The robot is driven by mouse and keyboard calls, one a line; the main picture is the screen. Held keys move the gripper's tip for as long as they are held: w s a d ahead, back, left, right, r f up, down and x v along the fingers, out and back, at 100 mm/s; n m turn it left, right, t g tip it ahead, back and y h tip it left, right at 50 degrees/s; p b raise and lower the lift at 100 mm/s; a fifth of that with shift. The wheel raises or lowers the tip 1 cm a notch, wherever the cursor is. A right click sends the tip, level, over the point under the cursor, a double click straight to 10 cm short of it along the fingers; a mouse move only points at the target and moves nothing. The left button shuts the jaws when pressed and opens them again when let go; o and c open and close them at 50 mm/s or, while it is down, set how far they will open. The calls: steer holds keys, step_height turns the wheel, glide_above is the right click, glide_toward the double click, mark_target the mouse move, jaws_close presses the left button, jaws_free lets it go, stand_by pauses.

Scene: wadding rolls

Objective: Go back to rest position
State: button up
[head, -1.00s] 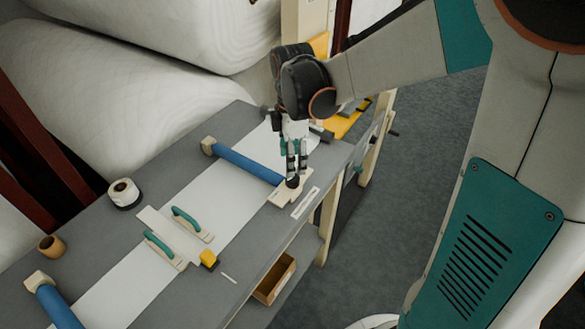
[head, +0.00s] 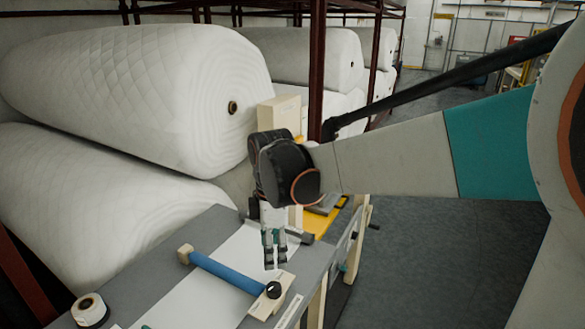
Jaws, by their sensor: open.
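My gripper (head: 275,266) points down above the far end of the table, its fingers a little apart and nothing seen between them. It hangs just above and left of a black knob (head: 273,290) on a pale block at the right end of a blue roller (head: 228,272). A gap between the fingertips and the knob seems to show, but the exact height is hard to judge. My arm reaches in from the right.
The grey table (head: 135,268) carries a white sheet (head: 185,303) and a white tape roll (head: 90,310) at the lower left. Large white wadding rolls (head: 130,95) lie behind it. A dark red rack post (head: 317,70) stands beyond my gripper. Grey floor (head: 420,255) is open at the right.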

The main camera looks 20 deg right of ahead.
steer(key=s+r+m+t, duration=0.1)
steer(key=s+m+t, duration=0.5)
steer(key=s+m, duration=0.8)
steer(key=shift+s+r+m, duration=0.2)
steer(key=shift+r+m, duration=0.1)
steer(key=shift+m, duration=0.2)
